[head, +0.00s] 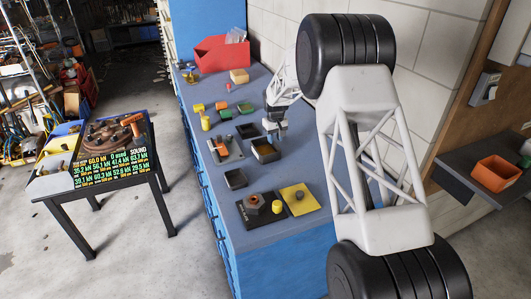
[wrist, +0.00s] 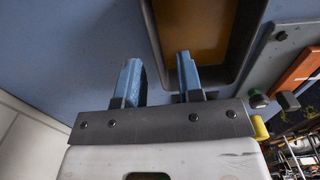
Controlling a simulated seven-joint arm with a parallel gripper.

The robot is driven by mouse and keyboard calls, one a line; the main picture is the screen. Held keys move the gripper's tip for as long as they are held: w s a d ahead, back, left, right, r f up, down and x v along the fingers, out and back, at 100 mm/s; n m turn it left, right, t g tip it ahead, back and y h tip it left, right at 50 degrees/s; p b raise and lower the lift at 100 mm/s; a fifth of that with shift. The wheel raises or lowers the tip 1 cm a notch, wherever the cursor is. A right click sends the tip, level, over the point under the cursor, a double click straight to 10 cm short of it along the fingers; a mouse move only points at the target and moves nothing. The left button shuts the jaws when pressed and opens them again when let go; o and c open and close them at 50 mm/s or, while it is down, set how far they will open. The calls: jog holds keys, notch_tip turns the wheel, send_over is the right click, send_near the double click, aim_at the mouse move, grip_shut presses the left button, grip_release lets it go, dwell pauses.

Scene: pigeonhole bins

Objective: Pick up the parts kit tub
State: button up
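A dark rectangular tub with a brownish-yellow inside (head: 275,157) sits on the bench top; it looks like the parts kit tub. In the wrist view its dark wall (wrist: 154,40) and its brown inside fill the top centre. My gripper (head: 277,131) is over the tub's far side in the head view. In the wrist view my gripper (wrist: 158,64) is open, its blue fingers apart with nothing between them but the tub's edge region. The right finger overlaps the tub and the left one is outside it over the bench. I cannot tell whether they touch it.
Another dark tub (head: 236,179) and a small dark tray (head: 248,131) are close by on the bench (head: 285,185). A grey plate with an orange part (head: 223,150) lies left. A yellow plate (head: 301,199) lies in front. A red bin (head: 217,54) stands at the far end.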

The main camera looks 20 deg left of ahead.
aim_at(275, 151)
dwell(0.3)
jog(key=shift+w+d+f, duration=0.1)
jog(key=shift+f, duration=1.2)
jog(key=shift+w+f, duration=0.1)
jog(key=shift+f, duration=1.15)
jog(key=shift+c, duration=0.5)
grip_shut()
